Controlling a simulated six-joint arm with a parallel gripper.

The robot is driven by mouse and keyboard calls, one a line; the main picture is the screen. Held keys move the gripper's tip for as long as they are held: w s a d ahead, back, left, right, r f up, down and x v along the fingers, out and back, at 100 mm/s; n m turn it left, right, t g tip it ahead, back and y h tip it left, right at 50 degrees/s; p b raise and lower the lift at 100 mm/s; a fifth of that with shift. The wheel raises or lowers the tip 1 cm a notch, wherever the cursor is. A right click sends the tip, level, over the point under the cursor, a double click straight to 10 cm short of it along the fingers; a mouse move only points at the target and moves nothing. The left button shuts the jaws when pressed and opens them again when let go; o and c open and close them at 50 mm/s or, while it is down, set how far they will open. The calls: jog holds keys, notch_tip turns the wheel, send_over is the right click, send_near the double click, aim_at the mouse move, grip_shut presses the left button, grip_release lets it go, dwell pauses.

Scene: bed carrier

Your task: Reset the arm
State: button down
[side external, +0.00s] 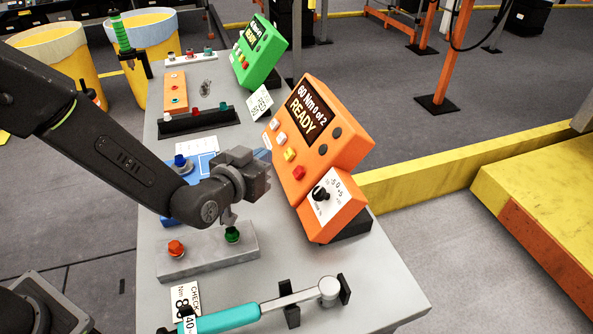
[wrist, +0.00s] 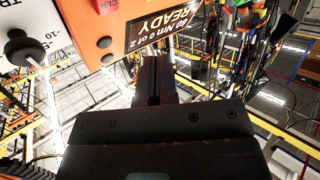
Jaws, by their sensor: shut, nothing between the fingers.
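My gripper (side external: 256,172) is above the grey bench (side external: 235,290), at the end of my dark arm coming from the left. In the wrist view its dark fingers (wrist: 152,80) are together with nothing between them. The orange controller (side external: 315,140) stands just right of my gripper, its screen reading "60 Nm 0 of 2 READY". It also shows at the top of the wrist view (wrist: 110,28). A grey block (side external: 207,255) with a red button (side external: 175,248) and a green button (side external: 232,234) lies below my gripper.
A teal torque wrench (side external: 230,318) rests on holders at the bench's front. A blue device (side external: 195,170) is partly hidden behind my arm. A green controller (side external: 258,50) and button boxes stand farther back. Yellow bins (side external: 58,50) are at far left.

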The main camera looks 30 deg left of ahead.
dwell(0.6)
jog(key=s+a+r+g+h, duration=0.2)
jog(key=s+a+r+g, duration=0.3)
jog(key=r, duration=0.4)
jog(key=s+a+r+g+y, duration=0.1)
jog(key=s+a, duration=0.4)
jog(key=s, duration=0.5)
jog(key=s+a+r+g+y, duration=0.1)
jog(key=s+a+g, duration=0.3)
jog(key=s, duration=0.6)
jog(key=shift+a+y, duration=0.4)
jog(key=shift+a, duration=0.75)
